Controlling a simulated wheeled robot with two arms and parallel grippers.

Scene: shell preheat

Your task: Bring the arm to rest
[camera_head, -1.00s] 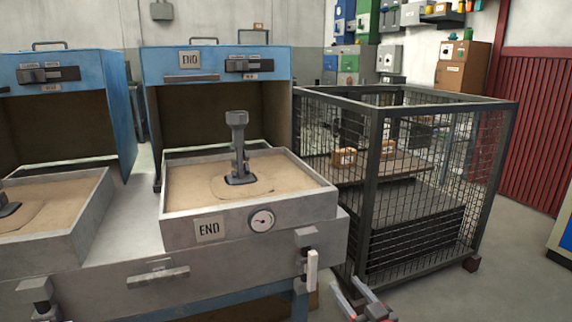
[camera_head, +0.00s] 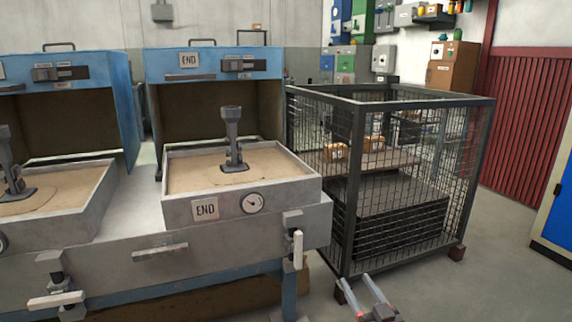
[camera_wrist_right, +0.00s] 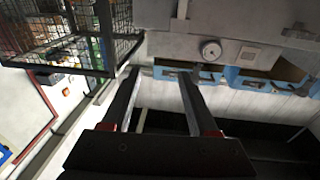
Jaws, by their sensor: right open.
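My right gripper (camera_head: 370,292) is low in the head view, in front of the wire cage's near corner. Its two fingers are apart and nothing is between them. In the right wrist view the two fingers (camera_wrist_right: 158,100) are also spread and empty, with the bench and its round gauge (camera_wrist_right: 210,50) beyond them. My left gripper is not in view.
The grey bench (camera_head: 110,262) holds sand trays (camera_head: 190,210) with upright metal fixtures (camera_head: 232,140) under blue hoods (camera_head: 215,64). White-handled clamps (camera_head: 298,248) stick out from its front. The wire cage (camera_head: 352,200) stands to the right. Floor right of the cage is clear.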

